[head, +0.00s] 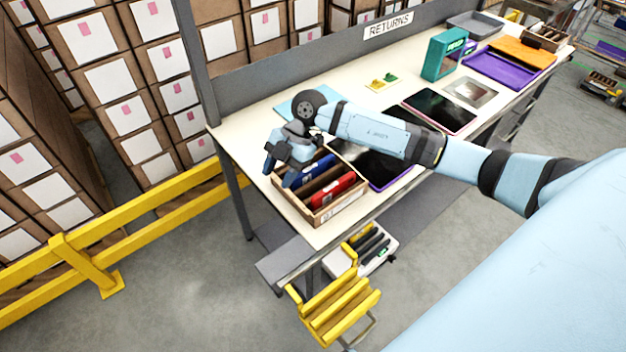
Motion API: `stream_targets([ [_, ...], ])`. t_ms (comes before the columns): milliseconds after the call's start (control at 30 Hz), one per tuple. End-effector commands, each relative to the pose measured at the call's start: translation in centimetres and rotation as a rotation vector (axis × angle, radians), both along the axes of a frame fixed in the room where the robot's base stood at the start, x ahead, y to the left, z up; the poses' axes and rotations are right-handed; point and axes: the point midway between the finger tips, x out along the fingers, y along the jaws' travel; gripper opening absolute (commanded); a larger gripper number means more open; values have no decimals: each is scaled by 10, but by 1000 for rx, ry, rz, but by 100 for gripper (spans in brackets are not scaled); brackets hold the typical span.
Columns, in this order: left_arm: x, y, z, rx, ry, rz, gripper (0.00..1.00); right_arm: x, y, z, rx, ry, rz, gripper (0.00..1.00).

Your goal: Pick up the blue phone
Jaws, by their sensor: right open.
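The blue phone (319,167) stands in a small open carton (346,206) at the near left end of the white table. My right gripper (280,172) is open over the carton's left side, just left of the blue phone. It hides part of the carton and perhaps the blue phone's left end. I cannot tell whether a finger touches the phone. My left gripper is out of view.
Tablets (439,110) lie on the white table (318,238) behind and under my right forearm. A teal box (441,57) and a purple tray (507,70) stand farther back. A yellow rail (120,225) runs at left.

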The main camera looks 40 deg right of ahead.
Motion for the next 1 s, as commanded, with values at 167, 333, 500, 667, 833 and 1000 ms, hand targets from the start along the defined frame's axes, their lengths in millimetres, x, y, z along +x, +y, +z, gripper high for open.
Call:
stream_targets([
  [167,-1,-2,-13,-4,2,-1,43,37,-94,18,-429,36,-208,46],
  [333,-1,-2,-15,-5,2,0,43,46,-131,30,-586,48,-327,46],
  [500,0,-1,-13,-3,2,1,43,46,-133,5,-601,52,-339,46],
  [667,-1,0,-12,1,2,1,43,46,-133,-27,-598,50,-336,46],
  [833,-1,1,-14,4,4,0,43,46,-132,-47,-597,49,-336,46],
  [1000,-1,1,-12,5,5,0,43,47,-130,-58,-596,49,-335,46],
])
